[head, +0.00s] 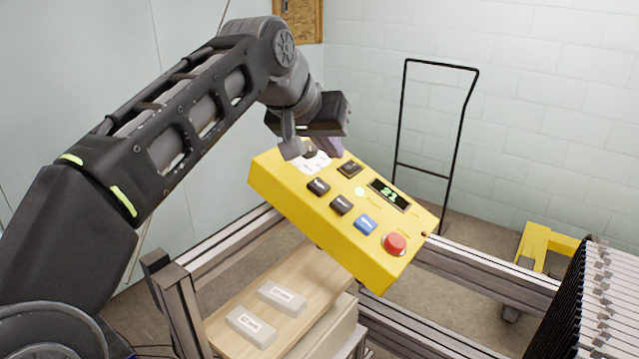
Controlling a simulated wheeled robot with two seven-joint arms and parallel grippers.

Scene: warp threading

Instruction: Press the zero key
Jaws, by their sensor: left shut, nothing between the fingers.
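A yellow control box (290,195) sits tilted on the metal frame in the middle of the view. Its face carries a lit green display (390,194) that seems to read 21, several black keys (342,205), a blue key (366,225) and a red button (395,244). The key markings are too small to read, so I cannot tell which is the zero key. My left gripper (300,149) is shut and empty at the box's upper left end, over a white label (318,163). It hides part of that end; I cannot tell whether it touches. My right gripper is out of view.
Metal rails (480,272) run below and beside the box. A wooden board (235,300) with two pale labelled blocks (282,298) lies below. A black hand cart (405,110) stands behind, and a dense rack (605,300) is at the right.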

